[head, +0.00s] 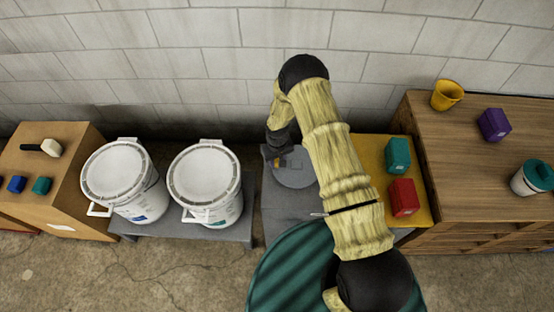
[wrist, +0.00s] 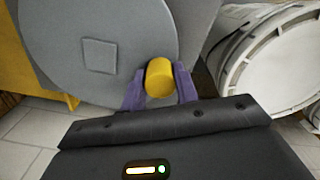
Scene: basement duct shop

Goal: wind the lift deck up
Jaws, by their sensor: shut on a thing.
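A round grey crank wheel (head: 293,178) sits on a grey housing (head: 283,212) in the head view. The wheel (wrist: 60,45) fills the upper left of the wrist view, with a square plate near its middle. A yellow knob (wrist: 159,75) stands out at its rim. My gripper (wrist: 160,92) has its two purple fingers shut on the knob, one on each side. In the head view my gripper (head: 279,160) is at the wheel's left upper part, partly hidden by my arm. The yellow lift deck (head: 370,152) is right of the wheel, partly behind my arm.
A teal box (head: 398,155) and a red box (head: 404,197) are on the deck. A wooden bench (head: 470,190) stands close on its right. Two white buckets (head: 120,175) (head: 206,183) stand on a low grey platform left of the wheel. A block wall is behind.

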